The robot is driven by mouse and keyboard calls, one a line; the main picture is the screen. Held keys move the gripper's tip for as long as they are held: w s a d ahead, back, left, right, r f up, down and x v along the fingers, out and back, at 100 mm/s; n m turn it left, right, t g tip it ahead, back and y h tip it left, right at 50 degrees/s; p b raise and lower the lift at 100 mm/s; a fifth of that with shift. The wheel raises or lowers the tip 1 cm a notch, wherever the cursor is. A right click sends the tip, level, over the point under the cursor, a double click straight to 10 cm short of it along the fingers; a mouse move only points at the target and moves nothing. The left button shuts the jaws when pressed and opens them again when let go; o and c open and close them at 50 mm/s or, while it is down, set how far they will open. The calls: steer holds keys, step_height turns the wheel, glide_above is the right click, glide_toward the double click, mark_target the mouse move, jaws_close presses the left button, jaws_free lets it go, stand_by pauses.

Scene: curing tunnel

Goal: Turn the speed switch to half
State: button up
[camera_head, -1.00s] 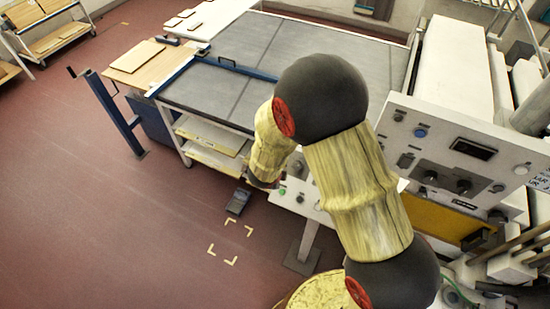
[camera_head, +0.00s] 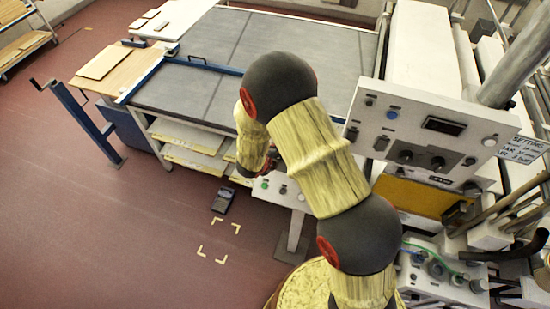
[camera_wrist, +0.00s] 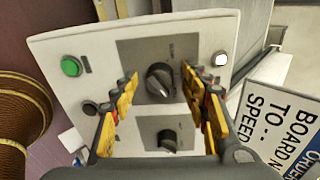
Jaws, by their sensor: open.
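A pale control panel (camera_wrist: 85,45) fills the wrist view. It carries two black rotary knobs on grey plates, an upper knob (camera_wrist: 160,80) and a lower knob (camera_wrist: 167,140). The plate labels are too small to read, so I cannot tell which knob is the speed switch. My gripper (camera_wrist: 159,82) is open, with its yellow fingers on either side of the upper knob in the picture. Contact cannot be told. In the head view the low panel (camera_head: 292,193) is partly hidden behind my arm, and so are my gripper's fingers.
The panel also has a green button (camera_wrist: 71,66), a black button (camera_wrist: 90,108) and a white button (camera_wrist: 220,58). A lettered sign (camera_wrist: 275,115) stands at its right. A larger panel (camera_head: 420,128) with knobs and a display is right of my arm. Open floor (camera_head: 90,230) lies left.

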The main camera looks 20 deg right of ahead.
steer(key=shift+c, duration=1.3)
steer(key=c, duration=0.9)
